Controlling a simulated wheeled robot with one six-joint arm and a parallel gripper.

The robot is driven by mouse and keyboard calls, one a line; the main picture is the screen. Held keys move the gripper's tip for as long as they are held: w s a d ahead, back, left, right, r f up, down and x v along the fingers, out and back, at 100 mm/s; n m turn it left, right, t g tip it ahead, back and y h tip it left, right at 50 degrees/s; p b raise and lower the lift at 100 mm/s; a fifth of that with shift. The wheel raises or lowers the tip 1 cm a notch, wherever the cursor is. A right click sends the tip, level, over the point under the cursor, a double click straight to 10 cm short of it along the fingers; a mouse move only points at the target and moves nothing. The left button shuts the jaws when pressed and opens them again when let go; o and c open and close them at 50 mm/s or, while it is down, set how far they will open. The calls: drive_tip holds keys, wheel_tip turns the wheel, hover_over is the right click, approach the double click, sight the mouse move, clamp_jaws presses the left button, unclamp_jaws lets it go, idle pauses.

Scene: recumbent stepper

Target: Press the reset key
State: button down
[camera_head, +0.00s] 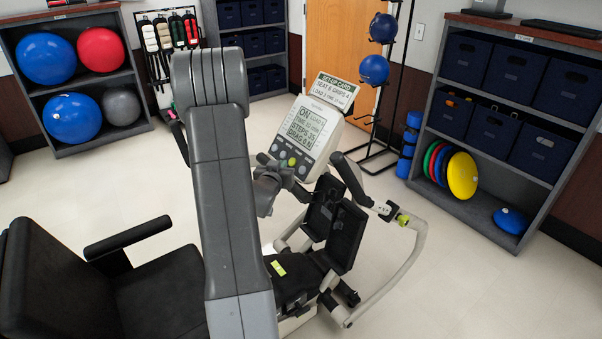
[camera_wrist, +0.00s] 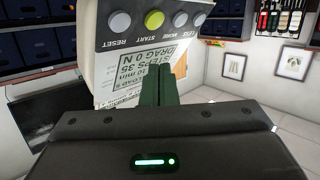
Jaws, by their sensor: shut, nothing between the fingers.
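The stepper's console (camera_head: 306,131) faces up, its screen reading ON, a load line, TIME 10 min, STEPS 35 and DRAG 0 N. A row of keys runs along its lower edge. The grey reset key (camera_wrist: 118,22) is labelled RESET in the wrist view, beside the green START key (camera_wrist: 154,18); it is the rightmost key in the head view (camera_head: 302,170). My gripper (camera_wrist: 160,68) is shut and empty. Its fingertips appear over the screen, nearest the START key in the wrist view and clear of the reset key. Their gap to the console cannot be judged.
A setup card (camera_head: 331,91) stands above the console. A black handle (camera_head: 350,179) rises right of the keys, near black pads (camera_head: 333,222). The black seat (camera_head: 100,290) is at lower left. Shelves (camera_head: 500,110) stand at right; open floor lies between.

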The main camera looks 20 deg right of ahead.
sight(303, 170)
drive_tip(key=shift+w+d+f+b, duration=0.25)
drive_tip(key=shift+d+f+b, duration=0.3)
drive_tip(key=shift+d, duration=0.15)
drive_tip(key=shift+w+d+f+b, duration=0.25)
drive_tip(key=shift+d+f+b, duration=0.15)
drive_tip(key=shift+d+f, duration=0.25)
drive_tip(key=shift+w+d+f+b, duration=0.25)
drive_tip(key=shift+d+f+b, duration=0.25)
drive_tip(key=shift+d, duration=0.25)
drive_tip(key=shift+r, duration=0.1)
drive_tip(key=shift+d, duration=0.1)
idle(0.4)
drive_tip(key=shift+w+d+f+b, duration=0.15)
drive_tip(key=shift+d+f+b, duration=0.15)
drive_tip(key=shift+b, duration=0.3)
drive_tip(key=shift+w+d+f+b, duration=0.1)
drive_tip(key=shift+d+f+b, duration=0.15)
drive_tip(key=shift+b, duration=0.25)
idle(0.4)
drive_tip(key=shift+r, duration=0.1)
drive_tip(key=shift+s+a+r, duration=0.25)
drive_tip(key=shift+a+r, duration=0.15)
drive_tip(key=shift+a, duration=0.25)
drive_tip(key=shift+r, duration=0.1)
